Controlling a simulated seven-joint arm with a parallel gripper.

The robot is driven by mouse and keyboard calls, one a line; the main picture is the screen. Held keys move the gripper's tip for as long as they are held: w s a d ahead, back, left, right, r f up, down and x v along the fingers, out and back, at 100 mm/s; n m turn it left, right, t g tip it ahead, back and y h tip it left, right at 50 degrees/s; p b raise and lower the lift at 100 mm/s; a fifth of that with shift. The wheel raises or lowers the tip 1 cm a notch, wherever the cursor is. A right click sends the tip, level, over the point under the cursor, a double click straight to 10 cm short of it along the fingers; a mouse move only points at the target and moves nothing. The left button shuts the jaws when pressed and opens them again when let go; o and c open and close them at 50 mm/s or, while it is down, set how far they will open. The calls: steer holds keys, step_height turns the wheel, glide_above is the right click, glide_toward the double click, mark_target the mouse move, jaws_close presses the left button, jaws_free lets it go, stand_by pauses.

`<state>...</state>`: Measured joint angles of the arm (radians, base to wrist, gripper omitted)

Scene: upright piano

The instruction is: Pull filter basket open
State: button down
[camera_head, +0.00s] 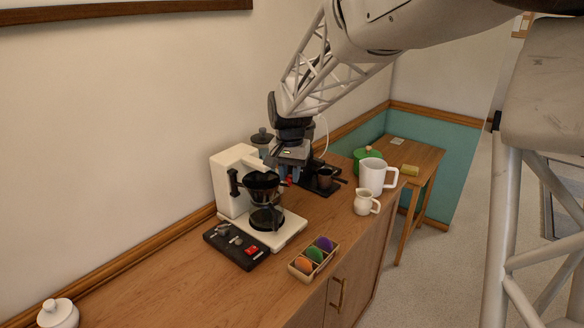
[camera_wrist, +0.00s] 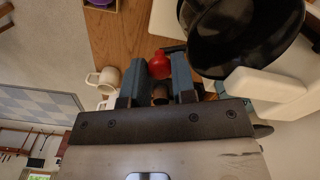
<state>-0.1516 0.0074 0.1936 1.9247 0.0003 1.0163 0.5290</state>
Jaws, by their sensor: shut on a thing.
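The white coffee maker (camera_head: 234,170) stands on the wooden counter. Its black filter basket (camera_head: 262,184) sits under the white top, above the glass carafe (camera_head: 266,219). In the wrist view the basket's black bowl (camera_wrist: 240,38) is at the upper right, beside my fingers. My gripper (camera_head: 288,176) points down at the right side of the basket. In the wrist view my gripper (camera_wrist: 160,64) has a red knob (camera_wrist: 160,66) between its two fingers and is shut on it. The knob appears to belong to the basket, but the join is hard to see.
A black tray with a red item (camera_head: 238,245) lies in front of the coffee maker. A divided box (camera_head: 313,257) is to its right. A white pitcher (camera_head: 374,177), a small creamer (camera_head: 365,203) and a black machine (camera_head: 322,180) stand farther right. The counter's left is mostly clear.

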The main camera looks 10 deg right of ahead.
steer(key=s+a+m, duration=1)
steer(key=a+m, duration=0.1)
steer(key=a, duration=0.1)
steer(key=shift+a, duration=0.2)
stand_by(0.3)
steer(key=c, duration=0.9)
jaws_free()
steer(key=shift+c, duration=0.2)
steer(key=shift+r, duration=0.1)
step_height(320, 180, up, 8)
steer(key=shift+f, duration=0.2)
